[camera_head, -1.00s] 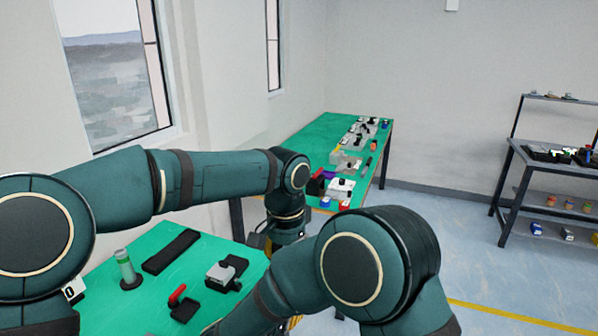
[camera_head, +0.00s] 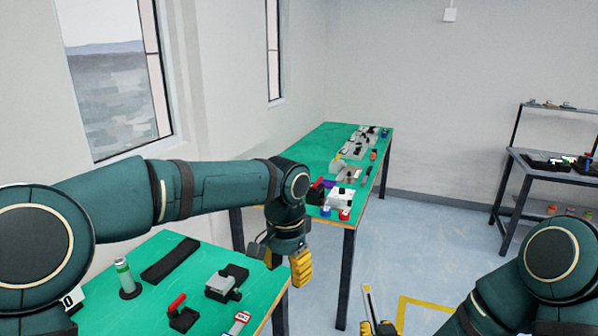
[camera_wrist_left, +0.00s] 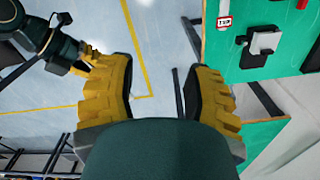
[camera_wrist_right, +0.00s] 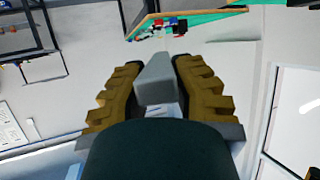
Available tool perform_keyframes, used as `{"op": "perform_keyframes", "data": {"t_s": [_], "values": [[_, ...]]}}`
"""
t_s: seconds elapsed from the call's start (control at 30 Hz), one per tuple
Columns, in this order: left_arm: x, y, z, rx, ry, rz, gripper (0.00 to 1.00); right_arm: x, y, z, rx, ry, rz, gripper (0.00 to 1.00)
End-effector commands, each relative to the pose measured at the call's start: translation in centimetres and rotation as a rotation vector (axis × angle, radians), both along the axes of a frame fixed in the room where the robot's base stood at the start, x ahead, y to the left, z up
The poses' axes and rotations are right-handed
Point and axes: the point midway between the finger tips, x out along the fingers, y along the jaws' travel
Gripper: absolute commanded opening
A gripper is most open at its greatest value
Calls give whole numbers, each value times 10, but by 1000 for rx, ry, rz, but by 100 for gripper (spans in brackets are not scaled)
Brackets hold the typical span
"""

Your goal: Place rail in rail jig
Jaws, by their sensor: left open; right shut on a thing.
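My right gripper (camera_wrist_right: 155,85) is shut on a pale grey bar (camera_wrist_right: 155,80), which looks like the rail. In the head view the bar (camera_head: 368,301) points upward over the floor, right of the near table. My left gripper (camera_wrist_left: 165,75) is open and empty; in the head view its yellow fingers (camera_head: 301,268) hang by the near table's right edge. A long black tray-like piece (camera_head: 170,260) lies at the back of the near table and may be the rail jig. I cannot tell for sure.
A far green table (camera_head: 325,150) carries several parts. Floor lies between the tables and the right shelf (camera_head: 540,165).

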Motion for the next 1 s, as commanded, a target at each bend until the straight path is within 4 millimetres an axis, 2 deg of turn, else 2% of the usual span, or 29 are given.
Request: {"op": "perform_keyframes", "data": {"t_s": [0.03,0.27,0.47,0.7,0.9,1.0], "values": [[0,0,-8,-6,7,3,51,-4,-4,-1,1,-1,13,0],[-9,-7,-93,-138,51,63,51,-2,-1,0,0,-3,12,0],[-31,-6,-172,-264,85,179,51,-2,-1,0,-1,-3,11,0],[-72,8,-255,-384,98,396,51,-2,-1,0,-1,-3,11,0],[-114,33,-308,-423,75,608,51,-2,-1,0,-1,-3,11,0],[-135,47,-326,-421,53,707,51,-2,-1,0,-1,-3,11,0]]}}
